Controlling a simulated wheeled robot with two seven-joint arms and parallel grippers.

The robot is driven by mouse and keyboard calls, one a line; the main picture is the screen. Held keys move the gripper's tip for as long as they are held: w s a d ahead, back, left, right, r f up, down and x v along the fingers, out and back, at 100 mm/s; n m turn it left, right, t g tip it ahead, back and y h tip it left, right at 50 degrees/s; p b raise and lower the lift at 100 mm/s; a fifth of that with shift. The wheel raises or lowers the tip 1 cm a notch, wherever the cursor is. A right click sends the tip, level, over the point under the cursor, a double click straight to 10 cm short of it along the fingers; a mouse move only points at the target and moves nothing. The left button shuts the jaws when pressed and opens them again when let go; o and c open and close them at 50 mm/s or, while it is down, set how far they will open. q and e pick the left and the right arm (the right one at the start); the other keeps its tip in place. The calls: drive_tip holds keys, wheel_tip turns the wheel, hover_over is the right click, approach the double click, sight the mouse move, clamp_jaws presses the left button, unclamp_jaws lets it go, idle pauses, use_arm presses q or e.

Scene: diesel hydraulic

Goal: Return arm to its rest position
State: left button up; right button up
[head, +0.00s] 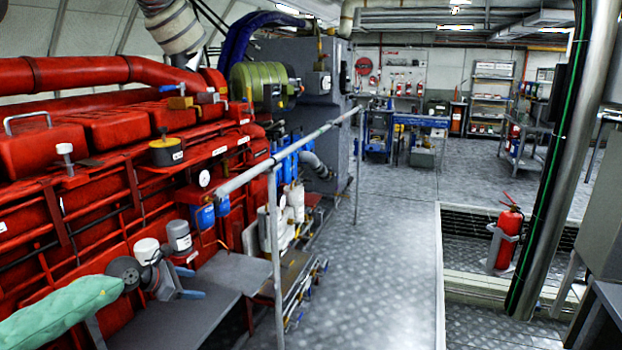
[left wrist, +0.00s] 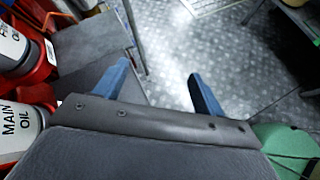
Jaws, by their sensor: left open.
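My left arm, in a green sleeve, comes in at the lower left of the head view. Its left gripper (head: 191,283) points right, in front of the red engine (head: 90,205) and over a grey step or platform (head: 235,272). In the left wrist view the two blue fingers of this gripper (left wrist: 160,70) stand wide apart with nothing between them. Its camera looks down past the fingers to the platform and patterned metal floor. My right gripper is in neither view.
A canister with a grey cap (head: 180,236) stands close behind the gripper. A canister marked MAIN OIL (left wrist: 17,132) is at the left wrist view's left edge. A metal handrail (head: 275,250) stands to the right. The floor (head: 385,250) beyond is clear; a fire extinguisher (head: 508,240) stands farther right.

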use_arm(q)
drive_tip(key=d+r+n+t+y, duration=0.3)
drive_tip(key=r+n+t+y, duration=0.3)
drive_tip(key=r+n+t, duration=1.55)
drive_tip(key=s+d+f+n+g+y+p, duration=0.1)
drive_tip(key=s+d+f+n+g+y, duration=0.15)
drive_tip(key=s+f+n+g, duration=0.6)
drive_tip(key=s+d+f+n+g+y, duration=0.25)
drive_tip(key=s+f+n+g, duration=0.25)
drive_tip(key=f+n+g, duration=0.55)
drive_tip(key=s+d+f+n+g+h, duration=0.1)
drive_tip(key=s+d+f+g, duration=0.1)
drive_tip(key=s+d+f, duration=0.2)
drive_tip(key=s+d+f+n+g+h+p, duration=0.1)
drive_tip(key=s+d+f+n+g+h, duration=0.1)
drive_tip(key=s+f, duration=0.9)
drive_tip(key=s+d+f+n+g+h+p, duration=0.1)
drive_tip(key=s+d+f+g, duration=0.3)
drive_tip(key=s, duration=1.9)
wheel_tip(320, 180, down, 4)
drive_tip(key=shift+d+r+n+h, duration=0.25)
drive_tip(key=shift+d+n+h, duration=0.35)
drive_tip(key=shift+d, duration=0.6)
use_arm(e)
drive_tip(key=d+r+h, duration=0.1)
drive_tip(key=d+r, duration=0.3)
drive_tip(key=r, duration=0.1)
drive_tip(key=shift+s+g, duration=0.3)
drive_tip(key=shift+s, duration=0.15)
